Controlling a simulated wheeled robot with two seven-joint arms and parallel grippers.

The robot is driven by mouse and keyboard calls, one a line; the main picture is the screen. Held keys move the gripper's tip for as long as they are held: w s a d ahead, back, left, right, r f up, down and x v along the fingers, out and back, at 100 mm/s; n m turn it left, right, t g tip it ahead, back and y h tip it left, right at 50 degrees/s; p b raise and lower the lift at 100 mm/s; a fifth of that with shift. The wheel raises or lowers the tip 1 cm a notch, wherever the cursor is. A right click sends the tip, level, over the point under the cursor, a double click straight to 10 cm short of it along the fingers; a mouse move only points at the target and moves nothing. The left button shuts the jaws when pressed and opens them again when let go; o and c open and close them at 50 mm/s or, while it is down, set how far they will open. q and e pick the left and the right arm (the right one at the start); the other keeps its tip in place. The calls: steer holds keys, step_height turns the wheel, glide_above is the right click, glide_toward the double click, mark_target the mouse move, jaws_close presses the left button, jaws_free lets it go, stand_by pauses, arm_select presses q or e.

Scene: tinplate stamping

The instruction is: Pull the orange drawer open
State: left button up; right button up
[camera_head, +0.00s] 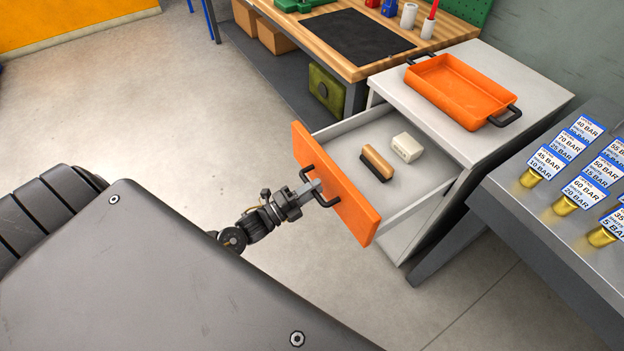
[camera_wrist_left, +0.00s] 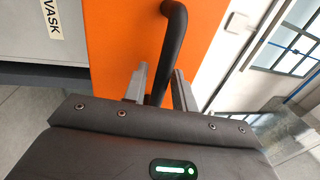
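The orange drawer (camera_head: 338,187) is pulled well out of the white cabinet. Its orange front carries a black bar handle (camera_head: 321,199), which also crosses the left wrist view (camera_wrist_left: 172,45). My left gripper (camera_head: 312,187) is at the handle in front of the drawer. In the left wrist view its two fingers (camera_wrist_left: 160,88) stand on either side of the handle bar, close against it, and appear shut on it. My right gripper is in neither view.
The drawer holds a wooden brush (camera_head: 377,163) and a pale block (camera_head: 407,147). An orange tray (camera_head: 458,92) rests on the white cabinet (camera_head: 530,88). A workbench (camera_head: 325,52) stands behind, and a grey table (camera_head: 560,240) with labelled brass pieces is at right. The floor at left is clear.

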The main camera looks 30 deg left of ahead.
arm_select(q)
steer(key=shift+o, duration=0.2)
